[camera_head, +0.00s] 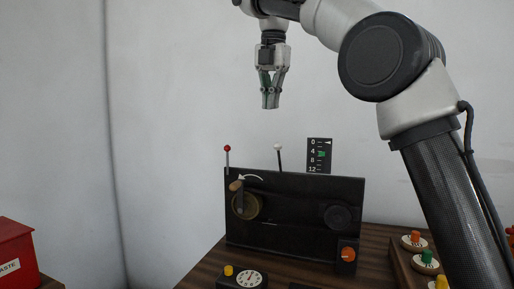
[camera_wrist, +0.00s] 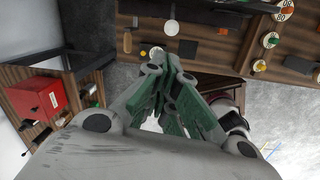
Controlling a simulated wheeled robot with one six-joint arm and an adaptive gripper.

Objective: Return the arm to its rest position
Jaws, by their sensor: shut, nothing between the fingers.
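My gripper (camera_head: 270,102) hangs pointing down in the air in the head view, high above the black machine panel (camera_head: 290,208). Its fingertips are together with nothing between them. My arm reaches in from the right and bends down to the gripper. In the wrist view the green-padded fingers of my gripper (camera_wrist: 172,92) close toward each other, with the table far beyond them. The gripper touches nothing.
The panel has a wooden-handled crank (camera_head: 237,186), a red-tipped lever (camera_head: 227,150) and a white-tipped lever (camera_head: 279,150). A scale (camera_head: 319,155) stands behind it. A dial box (camera_head: 247,279) sits in front, coloured knobs (camera_head: 415,237) at right, a red bin (camera_head: 14,255) at left.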

